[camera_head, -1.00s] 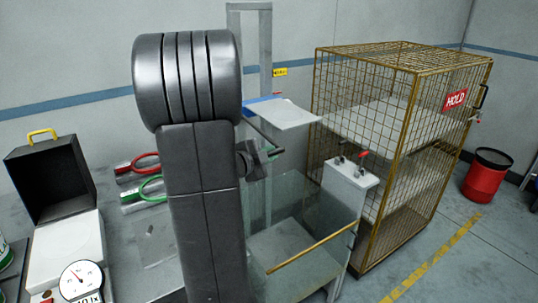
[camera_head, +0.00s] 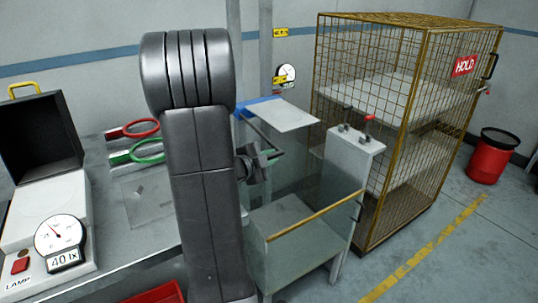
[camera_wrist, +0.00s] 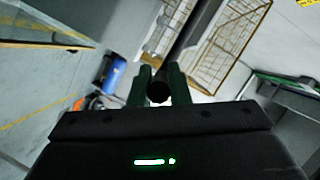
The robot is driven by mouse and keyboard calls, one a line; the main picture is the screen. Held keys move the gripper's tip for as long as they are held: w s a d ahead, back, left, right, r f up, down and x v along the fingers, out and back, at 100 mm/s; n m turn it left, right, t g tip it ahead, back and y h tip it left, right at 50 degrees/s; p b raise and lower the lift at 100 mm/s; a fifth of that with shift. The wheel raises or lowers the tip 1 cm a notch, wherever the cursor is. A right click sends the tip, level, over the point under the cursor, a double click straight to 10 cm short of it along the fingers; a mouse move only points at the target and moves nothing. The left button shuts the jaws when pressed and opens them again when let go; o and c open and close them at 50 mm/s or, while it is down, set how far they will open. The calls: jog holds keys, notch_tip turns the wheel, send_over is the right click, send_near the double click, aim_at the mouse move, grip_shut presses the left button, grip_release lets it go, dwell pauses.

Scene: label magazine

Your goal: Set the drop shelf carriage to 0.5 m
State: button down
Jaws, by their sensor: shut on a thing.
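The drop shelf carriage is a pale flat plate (camera_head: 284,116) with a blue rear edge, in front of a grey upright column (camera_head: 258,50). A dark bar (camera_head: 262,137) runs from its blue edge toward my gripper (camera_head: 262,160), which is partly hidden behind my arm in the head view. In the wrist view my gripper (camera_wrist: 160,86) is shut on the round dark bar (camera_wrist: 183,45). A small round dial (camera_head: 286,73) shows behind the plate, above it; its reading is too small to tell.
A glass-sided bin with a yellow front rail (camera_head: 316,216) stands below the plate. A white box with a red lever (camera_head: 355,140) is beside it. A wire cage (camera_head: 412,80) with a HOLD sign stands right. A bench (camera_head: 100,190) with a lamp gauge (camera_head: 61,243) is left.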

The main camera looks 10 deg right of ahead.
jog(key=shift+f, duration=0.6)
jog(key=c, duration=1.4)
grip_release()
jog(key=shift+o, duration=0.2)
jog(key=shift+r, duration=0.1)
jog(key=v, duration=1.4)
jog(key=shift+o, duration=0.2)
jog(key=shift+d, duration=0.1)
